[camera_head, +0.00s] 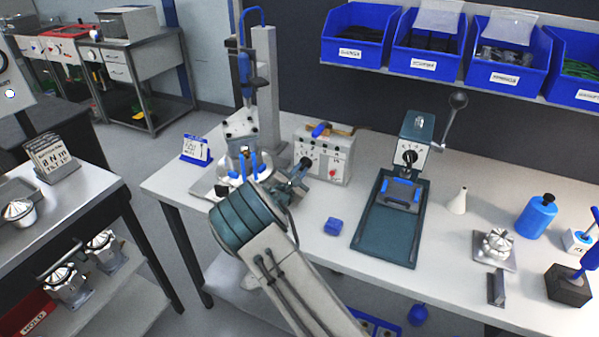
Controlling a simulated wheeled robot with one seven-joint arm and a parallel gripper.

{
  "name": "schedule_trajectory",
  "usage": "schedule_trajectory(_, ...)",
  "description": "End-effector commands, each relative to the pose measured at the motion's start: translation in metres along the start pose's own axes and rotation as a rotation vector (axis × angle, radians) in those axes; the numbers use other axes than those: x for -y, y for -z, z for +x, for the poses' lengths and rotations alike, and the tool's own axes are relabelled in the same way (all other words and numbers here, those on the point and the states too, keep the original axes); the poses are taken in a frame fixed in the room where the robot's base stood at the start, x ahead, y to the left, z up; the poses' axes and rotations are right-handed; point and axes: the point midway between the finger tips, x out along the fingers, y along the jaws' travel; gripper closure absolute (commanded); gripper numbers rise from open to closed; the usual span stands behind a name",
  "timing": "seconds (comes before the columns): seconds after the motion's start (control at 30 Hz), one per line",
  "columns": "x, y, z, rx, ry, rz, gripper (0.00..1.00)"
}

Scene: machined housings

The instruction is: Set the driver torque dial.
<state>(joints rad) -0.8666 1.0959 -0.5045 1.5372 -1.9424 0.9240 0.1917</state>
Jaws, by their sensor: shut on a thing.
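The driver control box (340,157) stands at the back of the white workbench, with dark knobs and a red button on its front face. My gripper (304,167) is at the left part of that face, at a dark dial (306,161). It appears shut on this dial; the fingertips are small and partly hide it, so its setting cannot be read. A card (50,158) on the left table seems to read "8 N m" with a smaller line below. The blue driver (245,68) hangs on a stand left of the box.
My forearm crosses the bench front. Blue bins (357,52) line the shelf above.

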Motion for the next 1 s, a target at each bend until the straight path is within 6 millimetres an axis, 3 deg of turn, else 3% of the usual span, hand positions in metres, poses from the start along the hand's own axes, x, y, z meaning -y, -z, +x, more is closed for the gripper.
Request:
schedule_trajectory(0.27,0.0008,0.0002,0.0,0.0,0.0,-0.159,1.0)
schedule_trajectory(1.0,0.0022,-0.0027,-0.0002,0.001,-0.002,-0.815,1.0)
